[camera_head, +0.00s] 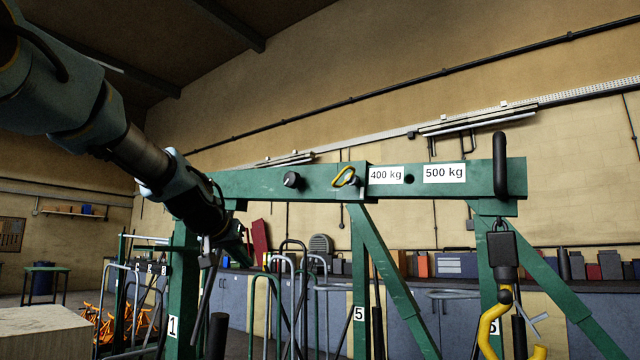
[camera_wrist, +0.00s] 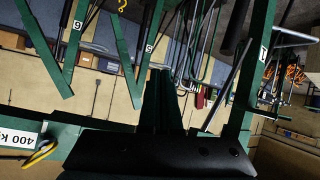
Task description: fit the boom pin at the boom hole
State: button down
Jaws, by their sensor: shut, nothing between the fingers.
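The green boom (camera_head: 260,183) runs level across the head view, with white 400 kg and 500 kg labels. A dark round hole (camera_head: 409,179) shows open in its face between the labels. A pin with a yellow loop handle (camera_head: 345,177) sits at the boom, just left of the 400 kg label; how deep it sits is hidden. The yellow loop also shows in the wrist view (camera_wrist: 40,153), at lower left beside the upside-down label. My gripper (camera_head: 207,252) is shut and empty, near the boom's left end, well left of the pin. Its fingertips are hard to make out.
A black knob (camera_head: 292,180) protrudes from the boom between my gripper and the pin. A hook with a yellow lower part (camera_head: 495,325) hangs at the right. Green legs (camera_head: 362,280) and upright bars stand below the boom. The space above the boom looks clear.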

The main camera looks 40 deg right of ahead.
jog(key=s+d+r+m+g+h+b, duration=0.1)
jog(key=s+d+r+h+b, duration=0.1)
jog(key=s+d+r, duration=0.3)
jog(key=s+d+r+m+h+b, duration=0.1)
jog(key=s+d+r+m+h, duration=0.2)
jog(key=r, duration=0.4)
jog(key=g+h+b, duration=0.1)
jog(key=h+b, duration=0.1)
send_near(341, 173)
jog(key=shift+p+x, duration=3.4)
jog(key=shift+p, duration=0.15)
jog(key=shift+w, duration=0.1)
jog(key=shift+p+x, duration=1.1)
jog(key=shift+x, duration=0.2)
